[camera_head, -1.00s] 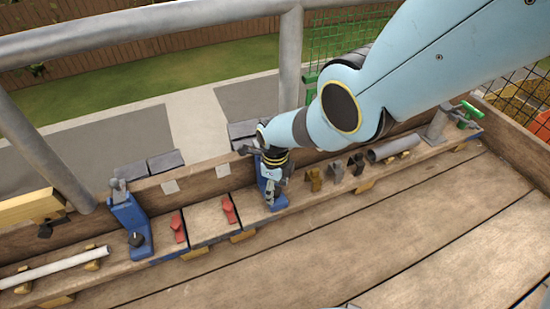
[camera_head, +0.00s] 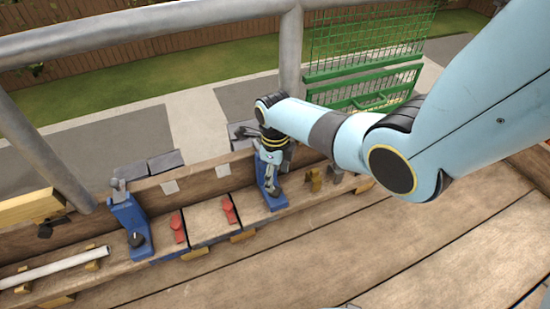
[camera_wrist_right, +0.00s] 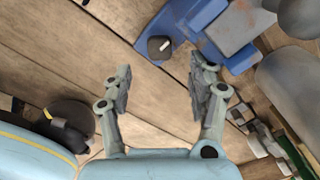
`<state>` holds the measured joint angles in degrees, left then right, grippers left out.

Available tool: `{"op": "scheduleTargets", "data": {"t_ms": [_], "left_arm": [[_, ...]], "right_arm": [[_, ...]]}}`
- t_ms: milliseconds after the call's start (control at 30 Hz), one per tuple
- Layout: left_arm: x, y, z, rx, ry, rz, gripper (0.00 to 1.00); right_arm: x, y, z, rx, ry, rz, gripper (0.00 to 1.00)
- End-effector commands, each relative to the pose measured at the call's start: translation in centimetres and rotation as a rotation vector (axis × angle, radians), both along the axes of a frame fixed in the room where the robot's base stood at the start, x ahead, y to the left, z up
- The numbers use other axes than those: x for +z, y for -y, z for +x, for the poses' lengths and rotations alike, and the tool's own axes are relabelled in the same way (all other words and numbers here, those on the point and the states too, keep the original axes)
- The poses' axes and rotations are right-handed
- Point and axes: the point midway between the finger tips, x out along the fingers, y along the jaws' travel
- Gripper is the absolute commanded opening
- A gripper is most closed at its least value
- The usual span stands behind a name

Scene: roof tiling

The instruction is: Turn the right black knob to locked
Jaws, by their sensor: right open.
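The right black knob (camera_wrist_right: 160,47) sits on the foot of a blue bracket (camera_wrist_right: 190,22) in the right wrist view, with a short white mark on its top. My right gripper (camera_wrist_right: 161,88) is open and empty, with its two fingers spread apart. The knob lies beyond the fingertips, between their lines, and is not touched. In the head view the right gripper (camera_head: 271,172) is just above the right blue bracket (camera_head: 274,203) and mostly covers the knob. The left black knob (camera_head: 136,239) is on the left blue bracket (camera_head: 128,214). My left gripper is not in view.
Two red clips (camera_head: 229,209) lie on the wooden ledge between the brackets. A brown clip (camera_head: 314,179) stands right of the right bracket. A metal rail (camera_head: 150,21) runs behind. The plank floor (camera_head: 330,240) in front is clear.

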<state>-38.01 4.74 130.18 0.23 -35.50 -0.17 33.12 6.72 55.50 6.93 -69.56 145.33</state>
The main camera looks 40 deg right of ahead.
Motion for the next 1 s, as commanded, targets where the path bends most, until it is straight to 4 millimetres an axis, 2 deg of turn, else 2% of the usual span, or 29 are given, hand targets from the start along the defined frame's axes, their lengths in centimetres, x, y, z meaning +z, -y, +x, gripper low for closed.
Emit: {"op": "scheduleTargets", "data": {"t_ms": [233,833,933,1000], "left_arm": [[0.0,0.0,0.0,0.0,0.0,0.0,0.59],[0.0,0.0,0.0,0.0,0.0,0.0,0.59],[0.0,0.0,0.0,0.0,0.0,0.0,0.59],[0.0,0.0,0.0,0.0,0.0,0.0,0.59]], "right_arm": [[1.7,0.0,0.0,-0.001,0.001,0.0,0.59],[1.7,0.0,-0.1,-0.001,-0.001,0.0,0.59],[1.0,0.0,-1.3,-0.001,-0.02,0.001,0.59],[-0.3,-0.1,-3.6,-0.001,-0.055,0.001,0.59]]}}
